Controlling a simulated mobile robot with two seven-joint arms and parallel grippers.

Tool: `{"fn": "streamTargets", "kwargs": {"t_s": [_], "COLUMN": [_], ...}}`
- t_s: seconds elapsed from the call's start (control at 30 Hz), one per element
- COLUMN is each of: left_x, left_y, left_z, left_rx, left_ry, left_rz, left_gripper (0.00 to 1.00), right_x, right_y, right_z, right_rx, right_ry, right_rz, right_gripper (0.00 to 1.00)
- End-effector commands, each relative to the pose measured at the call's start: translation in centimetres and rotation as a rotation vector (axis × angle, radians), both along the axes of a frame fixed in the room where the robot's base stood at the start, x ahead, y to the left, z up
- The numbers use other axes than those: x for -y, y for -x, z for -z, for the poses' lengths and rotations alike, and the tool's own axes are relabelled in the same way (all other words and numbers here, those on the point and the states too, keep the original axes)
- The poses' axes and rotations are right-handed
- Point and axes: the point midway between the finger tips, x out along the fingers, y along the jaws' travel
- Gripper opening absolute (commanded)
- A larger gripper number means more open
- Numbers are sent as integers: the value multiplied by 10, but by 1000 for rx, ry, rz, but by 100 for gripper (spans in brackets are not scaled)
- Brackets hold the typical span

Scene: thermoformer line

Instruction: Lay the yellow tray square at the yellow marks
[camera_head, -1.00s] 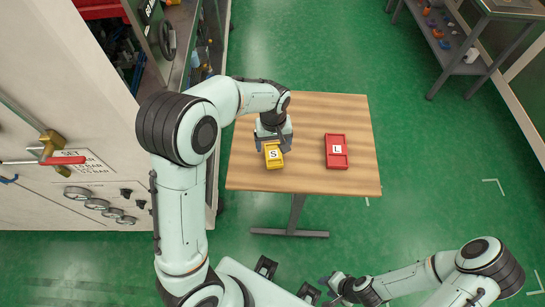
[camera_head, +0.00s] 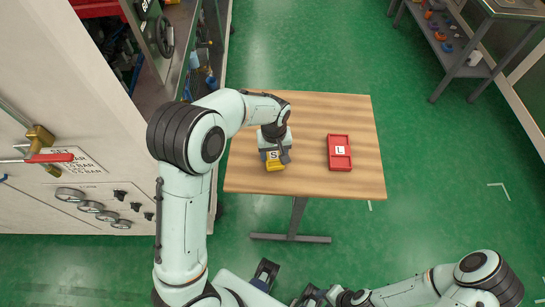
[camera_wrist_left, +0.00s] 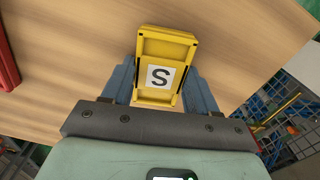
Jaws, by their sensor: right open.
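The yellow tray (camera_head: 276,166), marked S, lies on the wooden table, left of the red tray (camera_head: 339,165), marked L. My left gripper (camera_head: 275,157) is down at the yellow tray, with one finger along each side. In the left wrist view the yellow tray (camera_wrist_left: 166,48) sits between the fingers, slightly turned to them; whether both fingers press on it is unclear. My right gripper (camera_head: 318,297) is open, low at the bottom edge, away from the table and partly cut off. I see no yellow marks.
The wooden table (camera_head: 310,112) has bare room behind and in front of the trays. A machine with a red-handled valve (camera_head: 40,158) stands close on the left. A metal shelf (camera_head: 463,60) with small parts stands at the back right.

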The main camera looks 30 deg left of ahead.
Motion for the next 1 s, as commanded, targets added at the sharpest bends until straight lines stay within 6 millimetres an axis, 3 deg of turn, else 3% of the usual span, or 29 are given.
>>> {"fn": "streamTargets", "kwargs": {"t_s": [1.0], "left_x": [0], "left_y": [0], "left_z": [-44], "left_rx": [1], "left_ry": [0], "left_rz": [0], "left_gripper": [10], "right_x": [0], "right_y": [-15], "right_z": [-34], "right_rx": [17], "right_ry": [0], "right_rz": [0], "right_gripper": [43]}}
